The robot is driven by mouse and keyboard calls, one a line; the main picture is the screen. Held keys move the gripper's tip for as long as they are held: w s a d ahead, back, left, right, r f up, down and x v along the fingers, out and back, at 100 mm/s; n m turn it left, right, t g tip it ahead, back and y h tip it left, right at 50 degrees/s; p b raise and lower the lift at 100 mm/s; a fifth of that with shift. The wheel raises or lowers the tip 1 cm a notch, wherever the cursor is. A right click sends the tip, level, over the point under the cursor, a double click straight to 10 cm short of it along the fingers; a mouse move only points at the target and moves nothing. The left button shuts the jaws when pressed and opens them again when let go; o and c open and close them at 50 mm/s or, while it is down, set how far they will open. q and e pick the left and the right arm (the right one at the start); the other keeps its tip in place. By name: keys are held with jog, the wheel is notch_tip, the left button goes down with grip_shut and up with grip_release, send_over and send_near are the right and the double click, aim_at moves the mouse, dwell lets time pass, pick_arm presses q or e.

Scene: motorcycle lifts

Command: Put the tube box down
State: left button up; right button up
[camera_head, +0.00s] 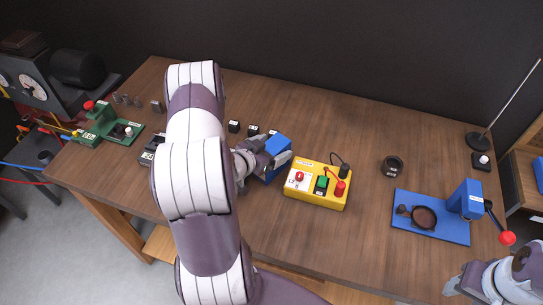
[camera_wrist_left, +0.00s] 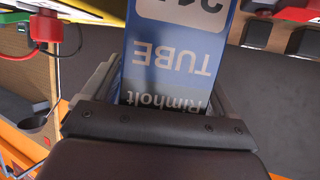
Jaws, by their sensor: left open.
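The tube box (camera_head: 279,152) is blue with a white label and sits at the middle of the wooden workbench, left of the yellow control box. In the left wrist view the tube box (camera_wrist_left: 172,65) shows the upside-down words "TUBE" and "Rimholt". My left gripper (camera_head: 262,157) is open, with its fingers on either side of the box's near end. Whether the fingers touch it is hard to tell. The box's underside is hidden, but it appears to be at the bench top. My right gripper (camera_head: 458,285) shows only partly at the lower right corner, away from the box.
A yellow control box (camera_head: 318,184) with red and green buttons stands close to the right of the tube box. Small black blocks (camera_head: 234,126) lie behind my left arm. A blue plate tool (camera_head: 430,217) with a red-knobbed lever is at right. Bare bench lies in front of the yellow box.

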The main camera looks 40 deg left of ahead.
pick_arm(q)
jog(key=shift+d, duration=0.1)
jog(key=shift+c, duration=1)
jog(key=shift+r, duration=0.15)
jog(key=c, duration=1.3)
